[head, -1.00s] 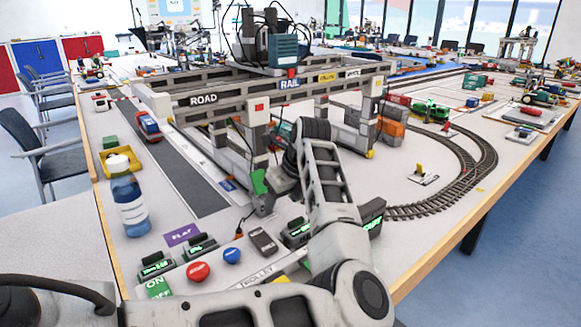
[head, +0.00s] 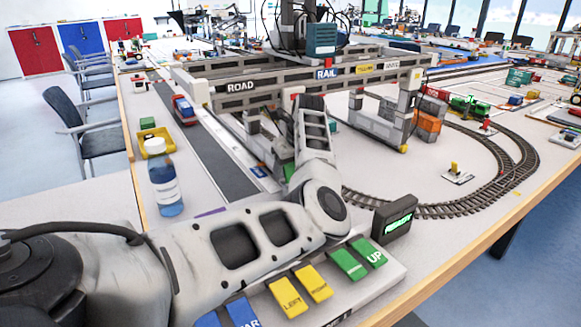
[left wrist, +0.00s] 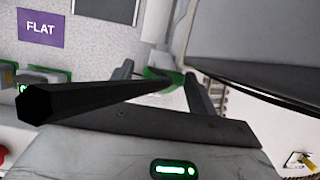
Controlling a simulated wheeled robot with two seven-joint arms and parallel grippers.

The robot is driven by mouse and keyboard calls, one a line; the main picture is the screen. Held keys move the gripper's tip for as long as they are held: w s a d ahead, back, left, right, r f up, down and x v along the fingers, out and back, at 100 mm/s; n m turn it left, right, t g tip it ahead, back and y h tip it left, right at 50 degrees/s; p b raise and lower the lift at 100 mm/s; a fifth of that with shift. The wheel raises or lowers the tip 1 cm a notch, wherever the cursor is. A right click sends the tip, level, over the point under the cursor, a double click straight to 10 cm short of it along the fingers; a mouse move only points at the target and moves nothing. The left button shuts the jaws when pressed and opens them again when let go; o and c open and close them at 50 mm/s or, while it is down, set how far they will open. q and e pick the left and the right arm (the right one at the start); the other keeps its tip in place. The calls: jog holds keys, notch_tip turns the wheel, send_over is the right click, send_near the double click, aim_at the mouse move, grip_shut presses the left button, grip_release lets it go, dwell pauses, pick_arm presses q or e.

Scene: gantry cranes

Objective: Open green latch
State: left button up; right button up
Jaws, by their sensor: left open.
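The green latch (head: 289,171) shows in the head view as a small green piece at the foot of the near crane leg, mostly behind my left arm. It also shows in the left wrist view (left wrist: 163,74), at the far end of the gap between my fingers. My left gripper (left wrist: 160,82) is open, with one dark finger to each side of the green piece. I cannot tell whether the fingers touch it. In the head view the fingertips are hidden by my own arm. My right gripper is in neither view.
The gantry crane (head: 300,88) with ROAD and RAIL labels stands beyond my arm. A button panel (head: 388,275) and a small display (head: 394,219) are close by on the right. A bottle (head: 165,185) stands at left. Curved track (head: 480,190) runs at right.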

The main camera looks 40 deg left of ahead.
pick_arm(q)
jog(key=c, duration=1)
jog(key=shift+d+f+y+b, duration=0.25)
jog(key=shift+d+y+b, duration=0.1)
jog(key=shift+y+b, duration=0.45)
jog(key=shift+s+d+r+t+y+b, duration=0.15)
jog(key=shift+t+y+b, duration=0.3)
jog(key=shift+b, duration=0.2)
jog(key=shift+r, duration=0.15)
jog(key=o, duration=1)
jog(key=v, duration=1.6)
